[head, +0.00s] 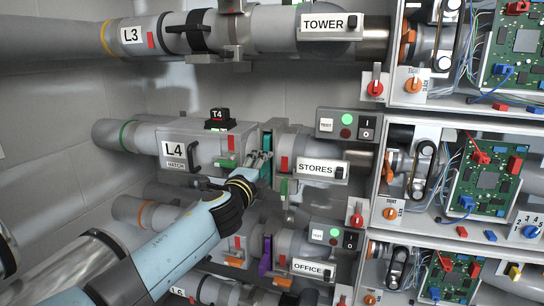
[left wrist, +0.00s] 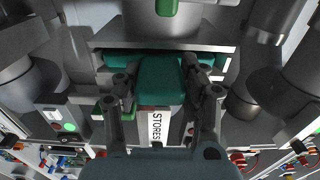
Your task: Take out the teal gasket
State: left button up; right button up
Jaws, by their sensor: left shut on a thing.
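The teal gasket (head: 266,158) sits between the L4 tube section and the STORES tube section in the head view. Its teal tab (left wrist: 160,80) fills the middle of the left wrist view. My left gripper (head: 262,160) is shut on this tab, with one finger on each side of it. The gasket's wider part lies in the slot behind the tab, partly hidden by the fingers. The STORES label (head: 321,170) is just right of the gasket; it also shows in the left wrist view (left wrist: 157,128). My right gripper is not in view.
The L4 box (head: 178,149) with its hatch handle is left of the gasket. A purple gasket (head: 265,255) is in the OFFICE line below. Right of the tubes are panels with circuit boards (head: 487,180). The TOWER tube (head: 275,30) runs above.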

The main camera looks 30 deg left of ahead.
pick_arm(q)
jog(key=shift+s, duration=0.15)
dwell(0.5)
jog(key=shift+v, duration=0.9)
jog(key=shift+s+d, duration=0.15)
jog(key=shift+s, duration=0.35)
jog(key=v, duration=0.8)
dwell(0.4)
